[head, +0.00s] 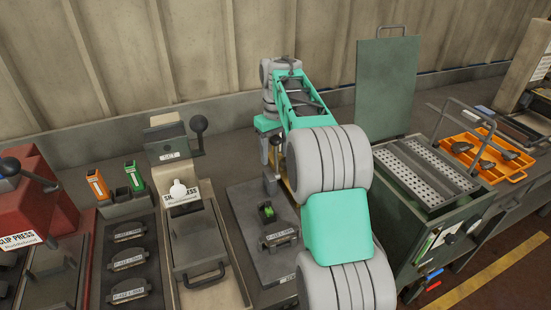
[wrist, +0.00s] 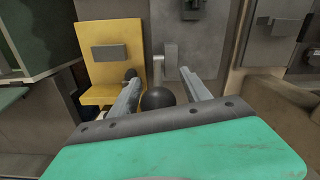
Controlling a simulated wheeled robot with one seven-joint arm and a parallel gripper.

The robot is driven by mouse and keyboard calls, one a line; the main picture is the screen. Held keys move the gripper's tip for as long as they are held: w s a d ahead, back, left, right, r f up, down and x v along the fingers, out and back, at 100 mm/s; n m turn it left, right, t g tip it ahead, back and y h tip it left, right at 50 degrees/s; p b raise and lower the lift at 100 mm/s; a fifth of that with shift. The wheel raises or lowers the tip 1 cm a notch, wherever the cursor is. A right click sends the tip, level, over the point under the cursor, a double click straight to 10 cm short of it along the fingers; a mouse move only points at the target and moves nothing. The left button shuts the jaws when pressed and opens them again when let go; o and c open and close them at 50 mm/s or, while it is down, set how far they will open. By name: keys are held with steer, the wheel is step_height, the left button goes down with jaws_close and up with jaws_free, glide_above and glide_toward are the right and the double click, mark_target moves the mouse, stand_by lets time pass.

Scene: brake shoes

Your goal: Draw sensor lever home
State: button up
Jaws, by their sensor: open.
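My gripper (wrist: 161,88) is open in the wrist view, with one grey finger on each side of a black ball knob (wrist: 158,99). The knob tops a pale rod (wrist: 158,72), seemingly the sensor lever. I cannot tell whether either finger touches it. A yellow bracket (wrist: 112,55) with a dark plate stands to the left there. In the head view my gripper (head: 271,178) points down at the back of the grey sensor station (head: 246,215). My arm hides much of this station. A brake shoe (head: 280,239) and a small green part (head: 268,211) sit on it.
To the left stand a beige press (head: 205,240) with a black-knobbed lever, a tray of several shoes (head: 128,262) and a red clip press (head: 30,200). To the right are a green cabinet (head: 440,215) with an upright lid and an orange tray (head: 500,160).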

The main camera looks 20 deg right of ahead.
steer(key=shift+f, duration=0.4)
steer(key=shift+d, duration=0.1)
jaws_close()
stand_by(1.1)
